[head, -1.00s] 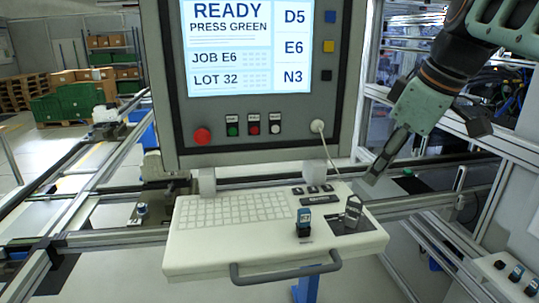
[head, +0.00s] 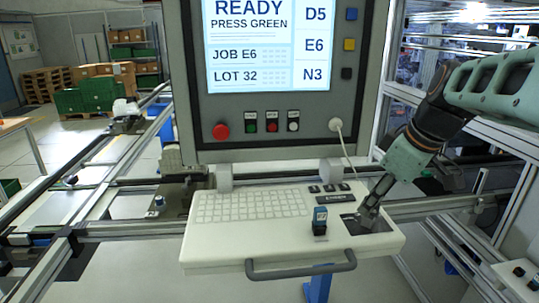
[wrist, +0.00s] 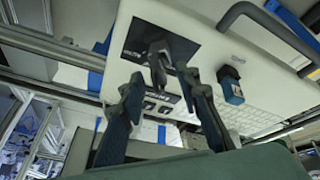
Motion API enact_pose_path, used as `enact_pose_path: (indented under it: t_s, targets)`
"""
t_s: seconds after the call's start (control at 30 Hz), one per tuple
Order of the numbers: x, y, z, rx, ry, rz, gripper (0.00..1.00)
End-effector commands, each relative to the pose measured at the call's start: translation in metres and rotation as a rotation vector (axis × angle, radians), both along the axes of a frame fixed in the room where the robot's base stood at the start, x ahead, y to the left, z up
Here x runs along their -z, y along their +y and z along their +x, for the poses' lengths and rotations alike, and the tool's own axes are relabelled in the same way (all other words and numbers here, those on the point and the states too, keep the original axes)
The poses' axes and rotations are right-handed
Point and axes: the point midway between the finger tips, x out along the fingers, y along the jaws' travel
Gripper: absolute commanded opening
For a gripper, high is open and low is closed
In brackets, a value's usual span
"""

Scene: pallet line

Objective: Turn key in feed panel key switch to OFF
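The dark switch plate (head: 384,223) is set in the right end of the white keyboard shelf. In the wrist view the plate (wrist: 183,46) bears a grey upright key (wrist: 157,60) and pale markings too small to read. My gripper (head: 366,213) is over the plate in the head view and hides most of the key. In the wrist view my gripper (wrist: 160,77) is open, with blue-grey fingers spread to either side of the key. I see no clear contact between fingers and key. The key's exact setting cannot be read.
A blue-topped block (head: 320,222) stands on the shelf just left of the plate. The keyboard (head: 250,206) lies further left, and a grey handle (head: 300,268) runs along the front. The screen panel (head: 278,155) rises behind, with a white cable (head: 347,150) hanging to the shelf.

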Motion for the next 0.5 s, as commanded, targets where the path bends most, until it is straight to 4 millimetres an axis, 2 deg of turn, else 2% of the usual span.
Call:
enact_pose_path:
  t_s: [0.1,0.37,0.5]
  targets:
    - [0.0019,-0.0002,0.0001,0.001,0.005,-0.001,0.3]
    - [0.0006,0.0,-0.0001,0.0,0.002,-0.001,0.01]
    - [0.0002,0.0,0.0,0.0,0.001,-0.001,0.0]
